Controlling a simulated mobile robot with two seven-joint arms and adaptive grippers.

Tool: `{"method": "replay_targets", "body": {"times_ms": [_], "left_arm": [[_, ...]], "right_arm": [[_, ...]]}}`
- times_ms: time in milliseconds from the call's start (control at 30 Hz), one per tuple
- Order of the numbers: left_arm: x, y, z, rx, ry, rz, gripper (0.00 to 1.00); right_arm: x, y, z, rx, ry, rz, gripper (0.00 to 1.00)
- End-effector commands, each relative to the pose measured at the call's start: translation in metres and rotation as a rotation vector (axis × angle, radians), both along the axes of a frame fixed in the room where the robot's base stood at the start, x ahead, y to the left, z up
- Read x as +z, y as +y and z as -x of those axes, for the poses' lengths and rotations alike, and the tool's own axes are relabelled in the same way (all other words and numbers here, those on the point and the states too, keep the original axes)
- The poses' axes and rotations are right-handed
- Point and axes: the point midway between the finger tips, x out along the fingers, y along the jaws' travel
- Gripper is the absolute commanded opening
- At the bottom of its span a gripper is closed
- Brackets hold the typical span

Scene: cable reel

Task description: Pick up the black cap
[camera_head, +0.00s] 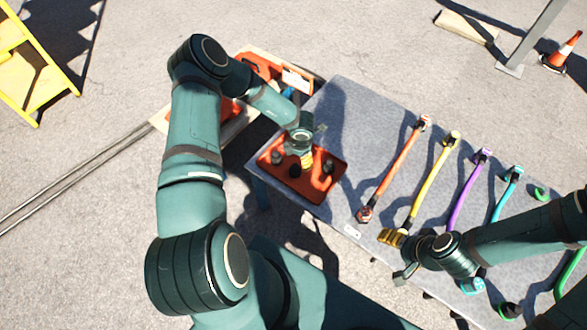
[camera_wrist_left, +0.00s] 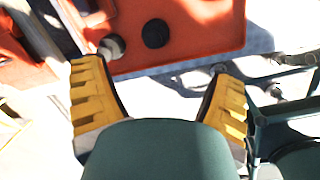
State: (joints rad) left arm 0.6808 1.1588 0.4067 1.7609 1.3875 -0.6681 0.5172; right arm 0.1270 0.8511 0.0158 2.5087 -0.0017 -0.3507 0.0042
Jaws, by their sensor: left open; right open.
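The black cap (camera_wrist_left: 155,33) sits in the orange-red tray (camera_wrist_left: 215,28) near the top of the left wrist view. In the head view, the black cap (camera_head: 295,171) is near the tray's (camera_head: 319,194) middle. My left gripper (camera_head: 307,163) is over the tray, partly hidden by its own wrist. In the left wrist view, its yellow fingers (camera_wrist_left: 160,70) are spread, with nothing between them; the cap is beyond the tips. My right gripper (camera_head: 397,257) is open near the table's front edge.
Another dark cap (camera_head: 328,167) sits at the tray's right. Orange, yellow (camera_head: 433,178), purple (camera_head: 468,190) and cyan cables lie across the grey table (camera_head: 345,115). An orange case (camera_head: 262,68) is behind left. Bare tabletop lies between tray and cables.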

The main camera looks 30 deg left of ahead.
Motion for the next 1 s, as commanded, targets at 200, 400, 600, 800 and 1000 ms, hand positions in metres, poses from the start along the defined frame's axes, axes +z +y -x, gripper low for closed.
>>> {"method": "replay_targets", "body": {"times_ms": [200, 400, 600, 800, 1000], "left_arm": [[-0.007, 0.028, 0.003, 0.415, 0.083, 0.090, 0.86], [-0.028, 0.030, 0.005, 0.485, 0.104, 0.108, 0.86], [-0.068, 0.029, 0.006, 0.481, 0.102, 0.108, 0.86], [-0.091, 0.030, 0.005, 0.479, 0.100, 0.107, 0.86], [-0.099, 0.030, 0.006, 0.477, 0.100, 0.107, 0.86]], "right_arm": [[0.009, 0.000, 0.002, 0.001, 0.005, -0.001, 0.81], [0.003, 0.000, 0.001, 0.000, 0.004, -0.001, 0.81], [-0.007, 0.000, -0.001, 0.000, -0.001, 0.000, 0.81], [-0.013, -0.001, -0.002, -0.002, -0.004, 0.002, 0.81], [-0.015, -0.001, -0.002, -0.001, -0.006, 0.002, 0.81]]}}
